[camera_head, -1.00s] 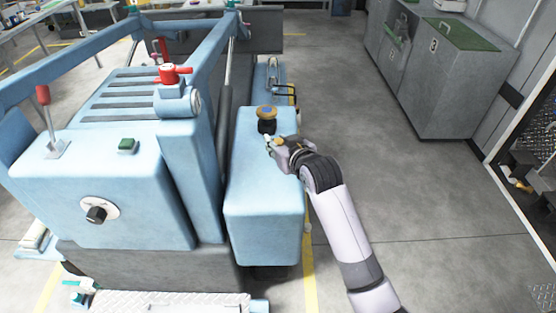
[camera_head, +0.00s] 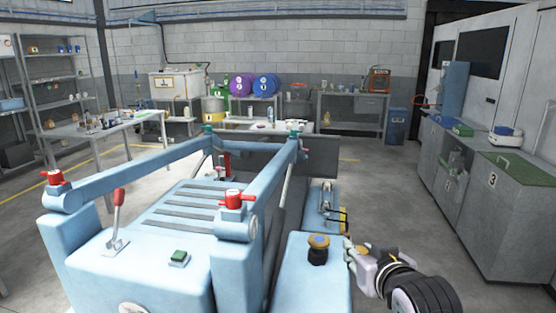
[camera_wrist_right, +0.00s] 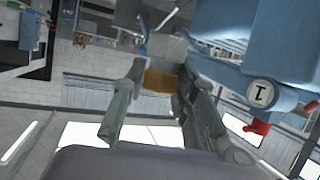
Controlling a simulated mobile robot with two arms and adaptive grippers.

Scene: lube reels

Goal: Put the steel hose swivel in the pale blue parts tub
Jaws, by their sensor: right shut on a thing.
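My right gripper (camera_head: 358,256) is at the lower right of the head view, beside the pale blue machine. It is shut on a small grey piece with a yellow part, which looks like the steel hose swivel. In the wrist view this piece (camera_wrist_right: 160,80) sits between the two fingers, held in the air. Its full shape is hard to make out. A pale blue tub (camera_head: 12,104) stands on the left shelf, far away; I cannot tell whether it is the parts tub. My left gripper is not in view.
Grey cabinets (camera_head: 515,210) line the right. A long table (camera_head: 90,130) stands at the left. The floor between machine and cabinets is clear.

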